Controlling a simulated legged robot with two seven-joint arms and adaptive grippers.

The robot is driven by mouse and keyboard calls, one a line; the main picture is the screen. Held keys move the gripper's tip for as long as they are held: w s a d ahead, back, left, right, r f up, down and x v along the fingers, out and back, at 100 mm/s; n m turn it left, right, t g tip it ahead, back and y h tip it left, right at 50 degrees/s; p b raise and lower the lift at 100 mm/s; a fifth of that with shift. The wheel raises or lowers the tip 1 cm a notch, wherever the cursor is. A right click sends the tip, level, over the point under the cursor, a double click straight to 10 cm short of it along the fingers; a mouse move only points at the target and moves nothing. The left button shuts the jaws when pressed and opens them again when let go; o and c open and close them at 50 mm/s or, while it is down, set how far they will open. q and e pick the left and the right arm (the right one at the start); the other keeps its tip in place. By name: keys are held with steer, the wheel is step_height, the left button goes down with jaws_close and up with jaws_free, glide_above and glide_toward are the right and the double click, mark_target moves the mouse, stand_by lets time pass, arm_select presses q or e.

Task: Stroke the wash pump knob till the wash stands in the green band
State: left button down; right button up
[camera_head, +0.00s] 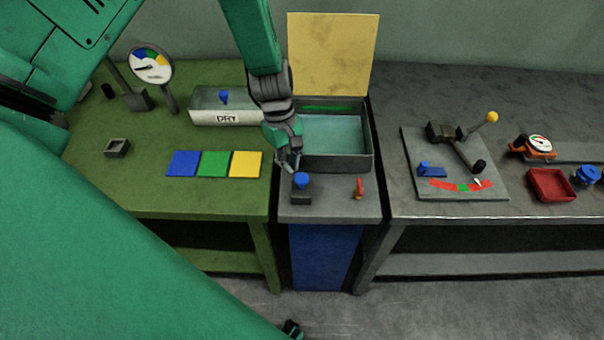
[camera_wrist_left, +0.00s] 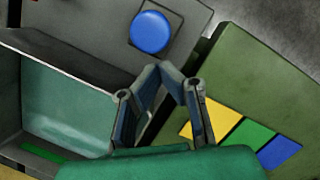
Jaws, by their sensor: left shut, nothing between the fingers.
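The wash pump knob (camera_head: 302,180) is a round blue cap on a dark square base on the ledge in front of the wash basin (camera_head: 366,162). It also shows in the left wrist view (camera_wrist_left: 151,32). Teal wash (camera_head: 335,136) stands in the basin, its surface below the green band (camera_head: 330,108) on the back wall. The band also shows in the left wrist view (camera_wrist_left: 45,152). My left gripper (camera_head: 288,168) is shut and empty, fingertips pointing down, just behind and left of the knob and apart from it. My right gripper is not in view.
A red lever (camera_head: 358,188) stands right of the knob on the ledge. Left are blue, green and yellow squares (camera_head: 214,164), a DRY tray (camera_head: 228,118) and a dial gauge (camera_head: 152,66). A yellow panel (camera_head: 333,50) rises behind the basin. A lever plate (camera_head: 455,175) lies right.

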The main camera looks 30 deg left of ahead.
arm_select(q)
steer(key=shift+w+r, duration=0.1)
steer(key=shift+r, duration=0.1)
steer(key=v, duration=1.1)
steer(key=shift+a+r, duration=0.15)
steer(key=shift+r, duration=0.05)
stand_by(0.4)
steer(key=d+f+p, duration=0.1)
steer(key=p, duration=0.1)
steer(key=s+d+f+p, duration=0.1)
steer(key=p, duration=0.1)
steer(key=d+f+p, duration=0.1)
steer(key=d+p, duration=0.1)
steer(key=shift+s+d+f, duration=0.1)
steer(key=shift+s+d, duration=0.05)
steer(key=shift+s, duration=0.15)
